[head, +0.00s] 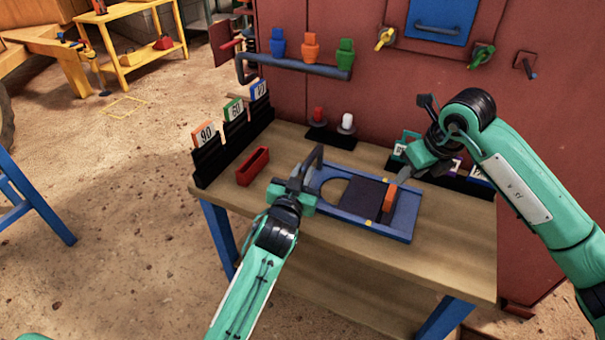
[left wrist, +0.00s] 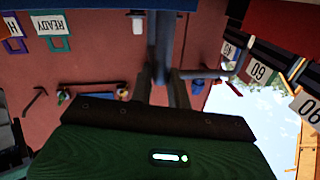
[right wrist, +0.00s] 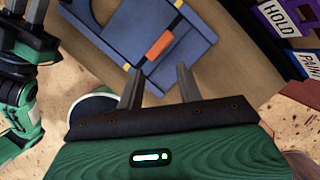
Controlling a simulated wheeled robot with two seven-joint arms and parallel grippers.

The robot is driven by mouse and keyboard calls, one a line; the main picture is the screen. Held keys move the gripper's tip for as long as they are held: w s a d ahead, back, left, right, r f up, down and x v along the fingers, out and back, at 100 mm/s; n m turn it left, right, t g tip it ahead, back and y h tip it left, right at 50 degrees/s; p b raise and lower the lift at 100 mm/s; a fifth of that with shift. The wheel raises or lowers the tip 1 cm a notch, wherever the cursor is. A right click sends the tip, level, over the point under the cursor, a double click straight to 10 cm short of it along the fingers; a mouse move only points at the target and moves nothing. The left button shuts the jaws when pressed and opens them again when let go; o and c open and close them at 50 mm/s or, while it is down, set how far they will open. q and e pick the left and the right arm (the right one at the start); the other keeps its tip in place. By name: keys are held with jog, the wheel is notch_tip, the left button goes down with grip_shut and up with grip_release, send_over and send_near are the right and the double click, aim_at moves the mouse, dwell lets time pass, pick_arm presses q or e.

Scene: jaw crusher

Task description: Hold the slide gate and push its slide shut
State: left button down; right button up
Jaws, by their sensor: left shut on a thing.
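The slide gate has a blue frame (head: 345,220) lying flat on the table. Its dark slide plate (head: 362,198) sits in the middle, leaving a round opening (head: 332,190) partly uncovered on the left. An orange tab (head: 390,197) stands at the slide's right edge; it also shows in the right wrist view (right wrist: 160,46). My left gripper (head: 300,177) is shut on the grey handle (head: 314,160) at the frame's left end. My right gripper (right wrist: 158,82) is open and empty, with its fingers just short of the orange tab, apart from it.
A red tray (head: 253,166) and a rack of numbered cards (head: 233,128) stand at the table's left. Red and white knobs (head: 346,122) stand at the back, near the red wall (head: 330,95). The table's front right (head: 455,245) is clear.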

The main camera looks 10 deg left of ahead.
aim_at(392, 191)
dwell(0.9)
jog(key=o, duration=0.9)
jog(key=w+a+r+n+g+h, duration=0.2)
jog(key=w+a+n+g+h, duration=0.1)
jog(key=n, duration=0.5)
notch_tip(392, 191, down, 12)
jog(key=shift+w+d+f, duration=0.1)
jog(key=shift+d+f, duration=0.05)
jog(key=shift+c, duration=0.4)
